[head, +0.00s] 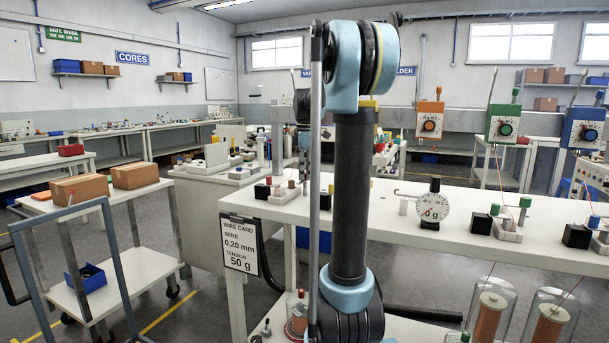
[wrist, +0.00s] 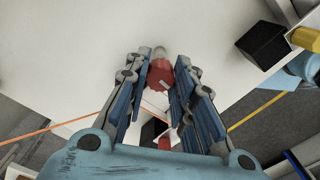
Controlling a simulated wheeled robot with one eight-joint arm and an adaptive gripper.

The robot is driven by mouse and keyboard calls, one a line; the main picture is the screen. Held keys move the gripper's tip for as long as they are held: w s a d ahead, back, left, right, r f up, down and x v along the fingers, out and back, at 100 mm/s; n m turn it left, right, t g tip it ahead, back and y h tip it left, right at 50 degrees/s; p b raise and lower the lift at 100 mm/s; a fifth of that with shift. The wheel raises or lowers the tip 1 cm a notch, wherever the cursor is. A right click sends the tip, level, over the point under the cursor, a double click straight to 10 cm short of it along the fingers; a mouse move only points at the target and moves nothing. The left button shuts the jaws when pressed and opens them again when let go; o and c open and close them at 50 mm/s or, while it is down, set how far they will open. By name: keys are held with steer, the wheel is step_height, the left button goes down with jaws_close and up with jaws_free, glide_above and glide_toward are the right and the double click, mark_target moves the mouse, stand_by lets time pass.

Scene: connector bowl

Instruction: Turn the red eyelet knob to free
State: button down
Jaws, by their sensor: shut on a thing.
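The red knob (wrist: 159,76) shows in the upper middle of the wrist view, with a pale grey tip at its far end. My gripper (wrist: 160,70) has its two blue-padded fingers on either side of this knob and is shut on it. A light mark shows on the knob's near side; I cannot read its setting. In the head view my arm stands upright in the middle, and I cannot clearly make out the fingertips or the held knob there.
The white bench (head: 385,187) carries a round gram dial (head: 433,209) and black blocks (head: 480,223). Orange, green and blue tensioner units stand behind. In the wrist view a black block (wrist: 263,46) lies right of the fingers, and an orange wire (wrist: 60,124) runs in from the left.

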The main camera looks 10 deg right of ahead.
steer(key=shift+w+n, duration=0.1)
steer(key=shift+n, duration=0.5)
steer(key=shift+r, duration=0.1)
steer(key=c, duration=1.3)
jaws_free()
steer(key=shift+c, duration=0.2)
step_height(320, 180, up, 12)
steer(key=shift+d, duration=0.1)
